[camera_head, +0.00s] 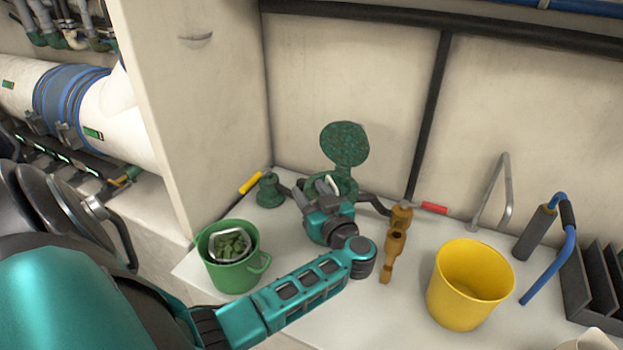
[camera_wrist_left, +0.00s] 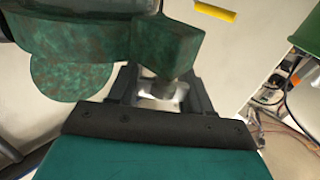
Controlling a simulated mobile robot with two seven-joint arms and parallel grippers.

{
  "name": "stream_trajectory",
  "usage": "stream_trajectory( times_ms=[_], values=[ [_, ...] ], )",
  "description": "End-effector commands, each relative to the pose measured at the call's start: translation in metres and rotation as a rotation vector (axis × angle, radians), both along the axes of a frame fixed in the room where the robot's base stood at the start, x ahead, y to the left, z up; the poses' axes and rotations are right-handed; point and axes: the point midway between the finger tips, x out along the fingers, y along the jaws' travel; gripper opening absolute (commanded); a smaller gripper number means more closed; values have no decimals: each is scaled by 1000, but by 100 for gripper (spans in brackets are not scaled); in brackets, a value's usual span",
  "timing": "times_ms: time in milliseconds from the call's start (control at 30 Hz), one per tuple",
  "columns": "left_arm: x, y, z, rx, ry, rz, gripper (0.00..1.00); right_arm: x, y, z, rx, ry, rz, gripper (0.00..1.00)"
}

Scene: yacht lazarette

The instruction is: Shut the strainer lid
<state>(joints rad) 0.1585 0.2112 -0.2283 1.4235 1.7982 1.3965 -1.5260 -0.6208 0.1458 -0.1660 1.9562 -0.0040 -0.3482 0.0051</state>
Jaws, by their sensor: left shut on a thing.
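The strainer (camera_head: 343,185) is a mottled green fitting on the white bench by the back wall. Its round green lid (camera_head: 345,143) stands raised behind the strainer's mouth, open. My left gripper (camera_head: 326,190) is at the strainer's front left, below the lid. In the left wrist view it is shut on a small pale grey part (camera_wrist_left: 162,92) beside a green block (camera_wrist_left: 165,45) of the strainer. I cannot tell exactly which part that is. The gripper hides some of the strainer's front. My right gripper is not in view.
A green bucket (camera_head: 215,275) holding a metal basket (camera_head: 230,245) with green debris stands left of my arm. A yellow handle (camera_head: 251,182) is left of the strainer.

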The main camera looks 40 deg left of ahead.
Motion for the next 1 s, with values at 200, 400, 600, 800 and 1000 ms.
stream_trajectory(
  times_ms=[200, 400, 600, 800, 1000],
  values=[
    [1, -2, 3, 2, 0, -11, 0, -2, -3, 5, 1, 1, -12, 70],
    [0, -4, 0, 0, 3, -12, 0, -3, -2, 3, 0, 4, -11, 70],
    [0, -4, -2, -2, 6, -12, 63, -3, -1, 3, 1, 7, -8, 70],
    [-1, -4, -2, -2, 8, -10, 70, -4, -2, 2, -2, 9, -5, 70],
    [-1, -4, -2, -3, 9, -9, 70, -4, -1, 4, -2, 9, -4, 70]
  ],
)
